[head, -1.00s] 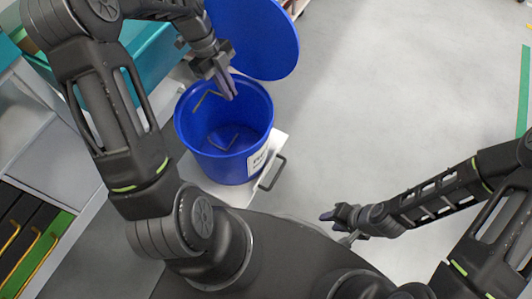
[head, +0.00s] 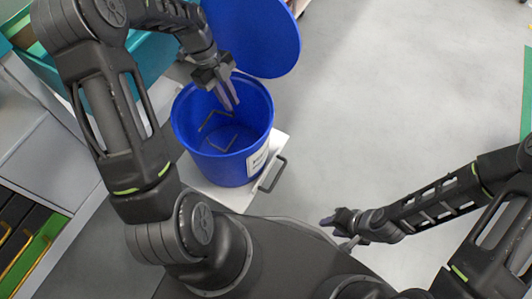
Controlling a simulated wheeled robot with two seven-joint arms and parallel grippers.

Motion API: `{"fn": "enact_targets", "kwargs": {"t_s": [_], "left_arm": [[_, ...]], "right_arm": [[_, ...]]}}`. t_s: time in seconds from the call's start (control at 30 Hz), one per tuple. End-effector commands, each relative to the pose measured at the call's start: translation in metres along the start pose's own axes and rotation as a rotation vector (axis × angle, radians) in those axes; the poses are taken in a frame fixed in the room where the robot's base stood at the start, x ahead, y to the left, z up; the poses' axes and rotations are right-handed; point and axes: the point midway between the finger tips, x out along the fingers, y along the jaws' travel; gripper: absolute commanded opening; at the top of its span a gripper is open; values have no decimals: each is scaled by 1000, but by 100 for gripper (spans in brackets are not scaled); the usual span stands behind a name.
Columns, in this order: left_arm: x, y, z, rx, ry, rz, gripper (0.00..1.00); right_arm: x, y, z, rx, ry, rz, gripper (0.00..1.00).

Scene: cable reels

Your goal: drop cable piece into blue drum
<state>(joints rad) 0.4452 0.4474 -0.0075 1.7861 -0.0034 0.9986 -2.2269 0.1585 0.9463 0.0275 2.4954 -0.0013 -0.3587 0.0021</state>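The blue drum (head: 187,139) stands open on a white base, with a white label on its side. A thin dark bent cable piece (head: 207,120) is inside the drum below my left gripper, apart from the fingers. A second dark bent piece (head: 222,149) lies lower, at the drum's bottom. My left gripper (head: 229,98) points down into the drum's mouth, its fingers slightly apart and empty. My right gripper (head: 337,232) is open and empty, low over the floor to the right of the drum.
The round blue lid (head: 265,38) stands behind the drum. The white base (head: 222,194) has a dark handle (head: 272,175). A teal bin (head: 155,60) and grey shelving (head: 45,150) are at the left. The grey floor at the right is clear.

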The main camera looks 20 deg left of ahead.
Motion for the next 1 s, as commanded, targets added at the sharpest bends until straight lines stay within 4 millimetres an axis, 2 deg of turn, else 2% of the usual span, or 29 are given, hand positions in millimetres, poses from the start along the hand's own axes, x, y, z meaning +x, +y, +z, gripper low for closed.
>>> {"fn": "enact_targets", "kwargs": {"t_s": [0.03, 0.2, 0.57, 0.77, 1.0], "left_arm": [[0, 0, 0, 0, 0, 0, 20], [0, 0, 0, 0, 0, 0, 32], [-6, 0, -2, 0, -1, -1, 32], [-32, -1, -13, 1, -2, -3, 32], [-74, -1, -30, 2, -2, -3, 32]], "right_arm": [[0, 0, 0, 0, 0, 0, 36], [0, 0, 0, 0, 0, 0, 36], [-2, -1, 0, 0, 0, 0, 36], [-9, -3, 0, -1, 0, 0, 36], [-18, -7, 0, -2, 0, 0, 36]]}}
